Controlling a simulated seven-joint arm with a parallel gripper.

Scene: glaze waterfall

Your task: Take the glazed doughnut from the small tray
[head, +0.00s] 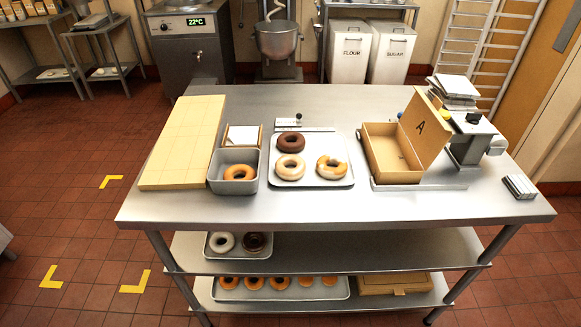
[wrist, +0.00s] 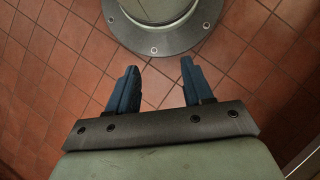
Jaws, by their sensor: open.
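On the steel table, a shallow tray (head: 312,184) holds three ring doughnuts: a dark chocolate one (head: 291,142), a pale glazed one (head: 290,167) and a partly white-coated golden one (head: 331,167). A deeper grey tub (head: 220,186) left of it holds a plain golden doughnut (head: 240,173). On the shelf below, a smaller tray (head: 232,255) holds a white-glazed doughnut (head: 223,242) and a dark one (head: 257,242), partly shaded by the tabletop. My gripper (wrist: 160,66) shows only in the wrist view, open and empty over the tiled floor, away from all doughnuts.
An open cardboard box (head: 392,155) marked A stands right of the shallow tray, beside a grey device (head: 470,143). A pale board (head: 183,142) lies at the left. A long tray (head: 285,290) of doughnuts is on the lowest shelf. The table's front strip is clear.

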